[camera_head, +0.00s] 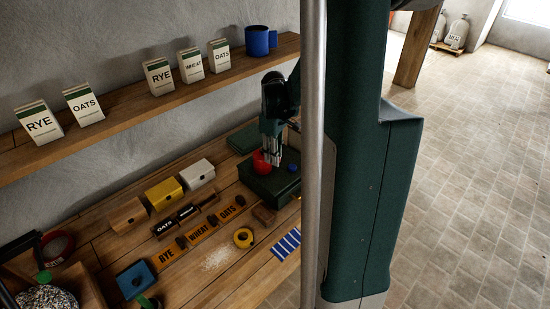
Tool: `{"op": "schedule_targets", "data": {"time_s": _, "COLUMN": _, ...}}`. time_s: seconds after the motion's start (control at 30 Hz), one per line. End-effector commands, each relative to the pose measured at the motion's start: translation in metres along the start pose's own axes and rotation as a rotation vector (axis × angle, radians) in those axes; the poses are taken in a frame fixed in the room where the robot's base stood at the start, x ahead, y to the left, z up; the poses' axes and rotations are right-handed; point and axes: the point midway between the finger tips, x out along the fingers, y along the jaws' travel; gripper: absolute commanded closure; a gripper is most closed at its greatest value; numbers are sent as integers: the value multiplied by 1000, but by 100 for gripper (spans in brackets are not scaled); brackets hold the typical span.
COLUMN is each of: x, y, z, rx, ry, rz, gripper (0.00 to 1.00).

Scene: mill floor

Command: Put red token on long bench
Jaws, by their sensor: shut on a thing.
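The red token (261,164) is a round red piece at the tips of my gripper (270,160). My gripper points down and is shut on the token, over a dark green box (268,184) at the back right of the bench. I cannot tell whether the token touches the box top. The long bench (222,277) is a wooden worktop along the wall, below a shelf. My arm and a grey pole hide its right end.
A blue token (293,167) lies on the green box. A shelf (130,110) with cartons and a blue mug (257,42) hangs above.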

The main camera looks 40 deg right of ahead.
Motion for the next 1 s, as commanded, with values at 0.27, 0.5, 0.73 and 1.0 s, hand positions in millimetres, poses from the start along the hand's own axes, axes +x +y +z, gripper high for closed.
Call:
{"op": "schedule_targets", "data": {"time_s": 0.27, "x": 0, "y": 0, "z": 0, "rx": 0, "ry": 0, "rz": 0, "gripper": 85}}
{"op": "schedule_targets", "data": {"time_s": 0.5, "x": 0, "y": 0, "z": 0, "rx": 0, "ry": 0, "rz": 0, "gripper": 85}}
{"op": "schedule_targets", "data": {"time_s": 0.73, "x": 0, "y": 0, "z": 0, "rx": 0, "ry": 0, "rz": 0, "gripper": 85}}
{"op": "schedule_targets", "data": {"time_s": 1.0, "x": -2, "y": -2, "z": -8, "rx": 5, "ry": 2, "rz": 1, "gripper": 85}}
